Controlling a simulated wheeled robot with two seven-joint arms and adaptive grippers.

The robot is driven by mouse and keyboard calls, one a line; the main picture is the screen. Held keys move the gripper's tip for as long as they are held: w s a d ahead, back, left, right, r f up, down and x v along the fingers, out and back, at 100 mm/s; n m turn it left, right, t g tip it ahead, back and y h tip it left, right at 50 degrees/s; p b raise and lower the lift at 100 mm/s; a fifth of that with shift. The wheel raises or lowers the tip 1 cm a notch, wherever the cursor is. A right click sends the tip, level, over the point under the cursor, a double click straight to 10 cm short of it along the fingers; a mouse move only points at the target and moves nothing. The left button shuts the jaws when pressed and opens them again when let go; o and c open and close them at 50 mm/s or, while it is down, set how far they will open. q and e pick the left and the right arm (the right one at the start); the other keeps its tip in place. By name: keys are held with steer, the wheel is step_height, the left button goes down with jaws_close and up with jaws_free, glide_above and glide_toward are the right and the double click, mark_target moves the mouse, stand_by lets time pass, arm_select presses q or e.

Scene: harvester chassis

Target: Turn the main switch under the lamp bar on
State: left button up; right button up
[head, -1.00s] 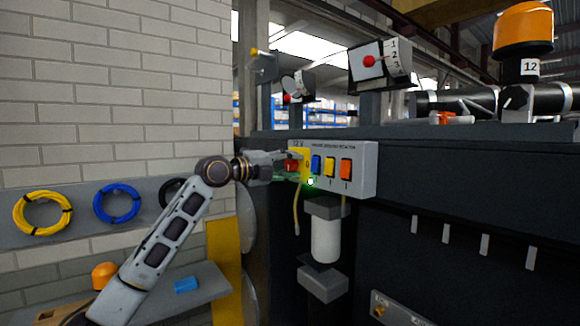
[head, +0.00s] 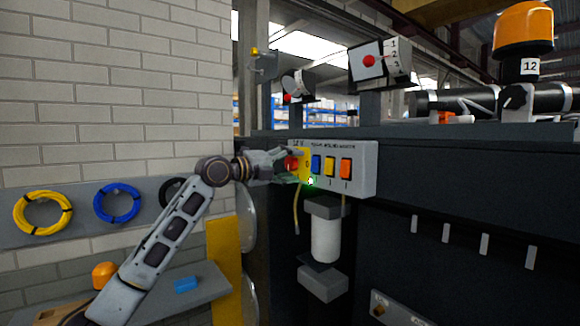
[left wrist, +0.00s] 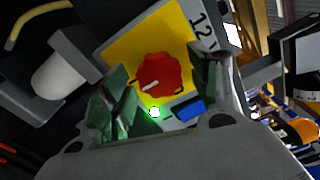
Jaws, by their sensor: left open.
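The main switch is a red rotary knob (left wrist: 160,78) with a white pointer mark, on a yellow plate (left wrist: 125,48) marked 12 in the left wrist view. In the head view the red knob (head: 291,164) sits at the left end of a grey switch box (head: 366,168), partly covered by my gripper. My left gripper (head: 295,166) is at the knob. In the left wrist view its green-padded fingers (left wrist: 160,90) are open, one on each side of the knob; whether they touch it I cannot tell. A small green light (head: 311,181) glows at the box's lower edge. My right gripper is not in view.
Blue (head: 316,165), yellow (head: 330,167) and orange (head: 346,168) rocker switches sit right of the knob. A white canister (head: 325,240) hangs below the box, with a yellow cable (head: 295,213) beside it. A brick wall is at the left.

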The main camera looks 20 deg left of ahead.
arm_select(q)
steer(key=v, duration=1.2)
stand_by(0.4)
stand_by(0.4)
